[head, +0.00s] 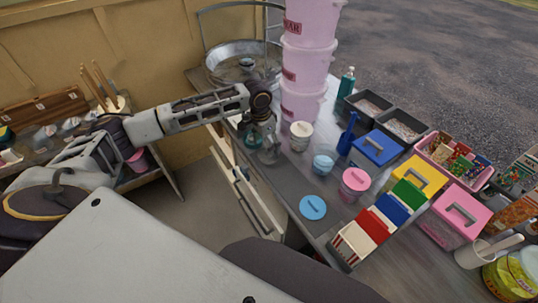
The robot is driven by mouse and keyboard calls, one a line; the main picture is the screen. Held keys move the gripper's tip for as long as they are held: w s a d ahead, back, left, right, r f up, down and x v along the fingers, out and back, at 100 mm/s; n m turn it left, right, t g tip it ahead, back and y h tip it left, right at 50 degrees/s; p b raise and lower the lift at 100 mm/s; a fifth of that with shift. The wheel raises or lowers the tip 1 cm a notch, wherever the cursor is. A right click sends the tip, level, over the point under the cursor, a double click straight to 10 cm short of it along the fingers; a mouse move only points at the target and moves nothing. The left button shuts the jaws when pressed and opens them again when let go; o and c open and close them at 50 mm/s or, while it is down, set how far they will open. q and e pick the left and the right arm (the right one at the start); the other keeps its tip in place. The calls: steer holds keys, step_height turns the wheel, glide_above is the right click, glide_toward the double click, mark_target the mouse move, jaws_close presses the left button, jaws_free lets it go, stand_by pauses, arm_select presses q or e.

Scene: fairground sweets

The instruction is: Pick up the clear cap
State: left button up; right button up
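My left arm reaches in from the left over the near edge of the counter (310,180). My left gripper (267,150) points down at the counter's left part, beside the stacked pink buckets. A small, pale, see-through piece shows at its fingertips; it may be the clear cap, but it is too small to be sure. Whether the fingers are open or closed on it cannot be made out. My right gripper is out of view.
A white tub (301,136), a light-blue-lidded tub (323,163) and a pink-lidded tub (355,182) stand right of the gripper. A blue disc (313,207) lies near the front edge. Pink buckets (303,68) rise behind. Coloured boxes crowd the right.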

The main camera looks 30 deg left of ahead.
arm_select(q)
steer(key=shift+w+d+f, duration=0.1)
steer(key=shift+w+f, duration=0.1)
steer(key=shift+f, duration=1.05)
steer(key=shift+w+d+f, duration=0.1)
steer(key=shift+w+f, duration=0.05)
steer(key=shift+f, duration=1.1)
steer(key=shift+c, duration=0.3)
steer(key=c, duration=0.9)
steer(key=shift+s, duration=0.15)
steer(key=c, duration=0.3)
steer(key=shift+c, duration=0.2)
